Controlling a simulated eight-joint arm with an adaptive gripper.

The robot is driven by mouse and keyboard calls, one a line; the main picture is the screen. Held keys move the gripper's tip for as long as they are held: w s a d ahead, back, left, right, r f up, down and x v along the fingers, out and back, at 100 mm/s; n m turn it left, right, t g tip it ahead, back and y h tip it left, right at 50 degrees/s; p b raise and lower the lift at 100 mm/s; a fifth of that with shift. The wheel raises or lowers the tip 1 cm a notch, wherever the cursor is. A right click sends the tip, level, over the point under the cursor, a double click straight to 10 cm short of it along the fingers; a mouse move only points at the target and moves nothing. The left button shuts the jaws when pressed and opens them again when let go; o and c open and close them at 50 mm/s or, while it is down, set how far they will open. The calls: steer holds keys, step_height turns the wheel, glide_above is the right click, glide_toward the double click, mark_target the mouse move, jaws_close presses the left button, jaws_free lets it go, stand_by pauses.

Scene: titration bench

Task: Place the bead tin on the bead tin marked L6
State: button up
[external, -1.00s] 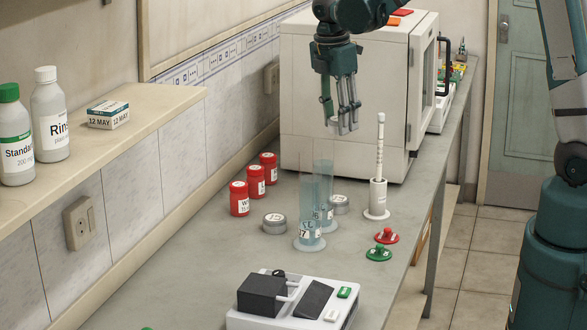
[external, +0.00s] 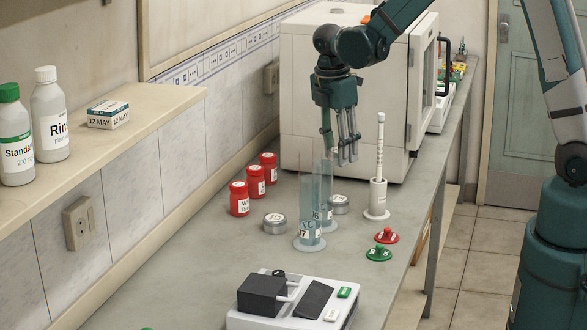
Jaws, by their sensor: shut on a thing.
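My gripper (external: 342,158) hangs over the far part of the bench, fingers pointing down, above and behind the glass cylinders. It is shut on a small grey thing at its fingertips, which I take to be a bead tin; the fingers hide most of it. Two round grey tins stand on the bench well apart from it. One tin (external: 274,224) stands left of the cylinders. The other tin (external: 341,205) stands behind them to the right, nearly below my gripper. Their lid marks are too small to read, so I cannot tell which is L6.
Two tall clear blue cylinders (external: 309,215) stand close by the tins. Several red jars (external: 239,200) line the wall side. A white holder (external: 377,200) with an upright stick stands right. Red (external: 387,236) and green (external: 379,254) knobbed discs lie near the edge. A white oven (external: 345,100) stands behind.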

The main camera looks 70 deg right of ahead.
glide_above(339, 198)
steer(key=shift+w+a+f, duration=0.1)
steer(key=shift+a+f, duration=0.1)
steer(key=shift+f, duration=1.25)
steer(key=shift+a+f, duration=0.15)
steer(key=shift+f, duration=1.3)
steer(key=shift+f, duration=0.1)
steer(key=shift+f, duration=2)
steer(key=shift+f+b, duration=0.2)
steer(key=shift+b, duration=0.1)
steer(key=o, duration=0.9)
steer(key=shift+r, duration=0.25)
steer(key=shift+w+a+r+p, duration=0.1)
steer(key=shift+w+a+r, duration=0.1)
steer(key=shift+r, duration=1.8)
steer(key=shift+w+a+r+p, duration=0.15)
steer(key=shift+a+r, duration=0.1)
steer(key=shift+r, duration=1.7)
steer(key=shift+w+a+r+p, duration=0.1)
steer(key=shift+a+r, duration=0.1)
steer(key=shift+r, duration=1.8)
